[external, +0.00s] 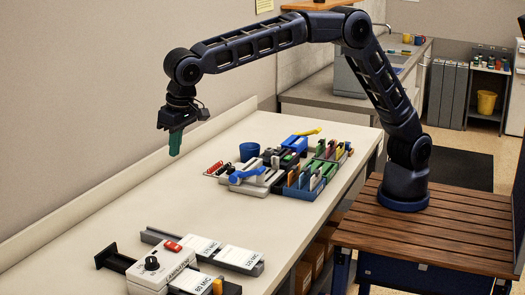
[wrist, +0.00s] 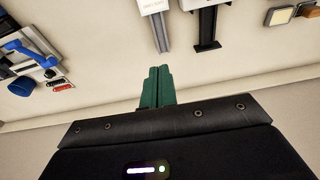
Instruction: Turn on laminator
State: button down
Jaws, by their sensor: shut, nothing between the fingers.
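A white machine (external: 148,276) with a black knob (external: 152,263) stands at the near end of the counter in the external view. Lettering runs along its side, too small to read surely; it looks like the laminator. My gripper (external: 175,148) has green fingers pointing down, above the counter near the wall, well apart from and beyond the machine. The fingers are together and empty; they also show in the wrist view (wrist: 160,84). The machine's knob does not show in the wrist view.
White labelled blocks (external: 240,257) on grey and black rails lie beside the machine. A blue cup (external: 249,151), a blue-handled tool (external: 246,175) and bins of coloured items (external: 312,180) stand farther along. The counter (external: 130,215) between is clear. A wall runs along its left.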

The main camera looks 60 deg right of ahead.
send_over(168, 243)
jog(key=s, duration=0.3)
notch_tip(168, 243, down, 6)
jog(key=shift+r, duration=0.15)
jog(key=w+f, duration=0.1)
jog(key=f, duration=0.8)
jog(key=w+f, duration=0.1)
jog(key=f, duration=0.3)
jog(key=shift+w+f, duration=0.3)
jog(key=shift+f, duration=0.1)
